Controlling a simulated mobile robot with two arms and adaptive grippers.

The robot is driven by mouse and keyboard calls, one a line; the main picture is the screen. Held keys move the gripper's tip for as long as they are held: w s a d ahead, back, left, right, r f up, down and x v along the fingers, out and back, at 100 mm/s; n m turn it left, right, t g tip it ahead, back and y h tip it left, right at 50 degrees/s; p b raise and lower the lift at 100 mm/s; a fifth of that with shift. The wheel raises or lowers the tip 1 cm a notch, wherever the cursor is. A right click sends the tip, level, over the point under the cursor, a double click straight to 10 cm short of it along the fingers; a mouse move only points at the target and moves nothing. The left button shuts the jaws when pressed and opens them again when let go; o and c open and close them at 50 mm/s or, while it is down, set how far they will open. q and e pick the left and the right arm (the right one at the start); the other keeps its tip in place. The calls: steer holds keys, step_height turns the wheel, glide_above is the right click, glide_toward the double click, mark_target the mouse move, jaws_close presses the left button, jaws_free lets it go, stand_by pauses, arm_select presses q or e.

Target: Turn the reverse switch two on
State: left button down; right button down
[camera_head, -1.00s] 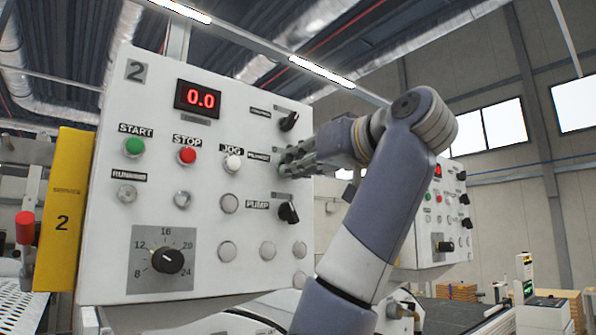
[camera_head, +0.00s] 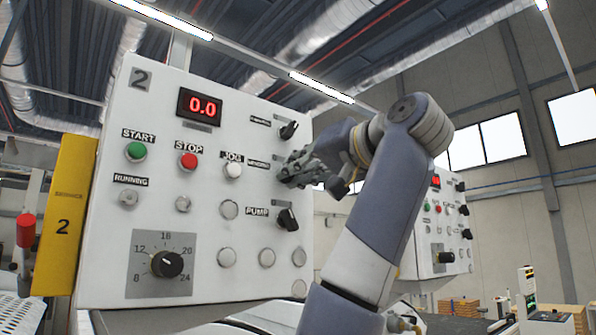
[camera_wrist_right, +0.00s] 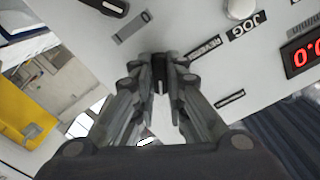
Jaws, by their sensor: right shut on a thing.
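The white control panel marked 2 (camera_head: 150,215) fills the left half of the head view. My right gripper (camera_head: 288,172) is at its right side, in the middle of a column of black knobs, by a label reading REVERSE (camera_wrist_right: 204,48) in the wrist view. There my right gripper (camera_wrist_right: 160,82) points at the panel, its fingers closed around the dark reverse switch two (camera_wrist_right: 160,72). The fingers hide most of this switch, so its angle cannot be told. My left gripper is not in view.
Black knobs sit above (camera_head: 289,130) and below, at PUMP (camera_head: 288,219), close to my right gripper. The panel also has a dial (camera_head: 167,263), a green START button (camera_head: 136,151) and a red STOP button (camera_head: 188,160). A second panel (camera_head: 435,245) stands behind my right arm.

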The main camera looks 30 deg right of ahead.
steer(key=c, duration=1.6)
jaws_free()
steer(key=shift+w, duration=0.15)
steer(key=s, duration=0.7)
steer(key=shift+s+d+r, duration=0.15)
steer(key=shift+d, duration=0.05)
steer(key=shift+s+d, duration=0.1)
steer(key=shift+s, duration=0.05)
